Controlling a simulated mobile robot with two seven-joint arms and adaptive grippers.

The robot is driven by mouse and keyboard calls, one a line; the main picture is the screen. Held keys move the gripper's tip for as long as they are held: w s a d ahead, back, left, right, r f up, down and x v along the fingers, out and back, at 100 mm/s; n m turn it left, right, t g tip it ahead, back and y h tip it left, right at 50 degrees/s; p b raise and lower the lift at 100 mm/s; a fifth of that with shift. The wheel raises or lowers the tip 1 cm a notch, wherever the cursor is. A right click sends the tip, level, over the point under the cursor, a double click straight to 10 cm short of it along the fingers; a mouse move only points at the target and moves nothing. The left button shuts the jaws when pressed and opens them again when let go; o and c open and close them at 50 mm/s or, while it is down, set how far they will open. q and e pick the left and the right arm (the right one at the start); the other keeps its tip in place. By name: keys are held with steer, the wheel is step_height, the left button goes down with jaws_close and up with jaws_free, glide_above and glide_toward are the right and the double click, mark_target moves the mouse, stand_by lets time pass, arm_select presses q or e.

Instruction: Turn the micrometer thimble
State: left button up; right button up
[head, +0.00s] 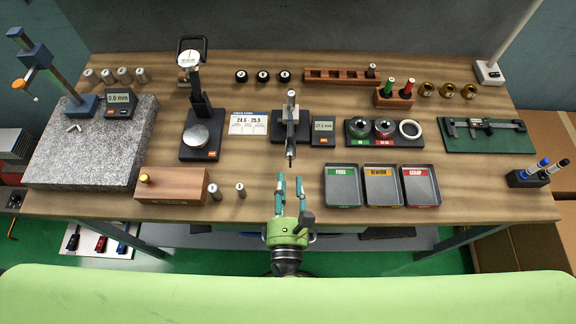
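The micrometer (291,132) stands in a dark stand (277,120) at the middle of the bench, beside a small display that seems to read about 27.5 mm. Its dark thimble end (290,158) points toward me. A silver cylinder (291,95) sits at its far end. My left gripper (289,181) is green with two teal fingers. It is at the bench's near edge, just short of the thimble and in line with it. The fingers are apart with nothing between them. My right gripper is not in view.
PASS, REWORK and SCRAP trays (342,203) lie right of my gripper. Two small metal cylinders (240,191) and a wooden block (171,184) are to its left. A dial gauge stand (200,142) and a ring gauge holder (416,142) flank the micrometer.

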arm_select(q)
steer(key=s, duration=0.5)
steer(key=shift+s, duration=0.35)
stand_by(0.4)
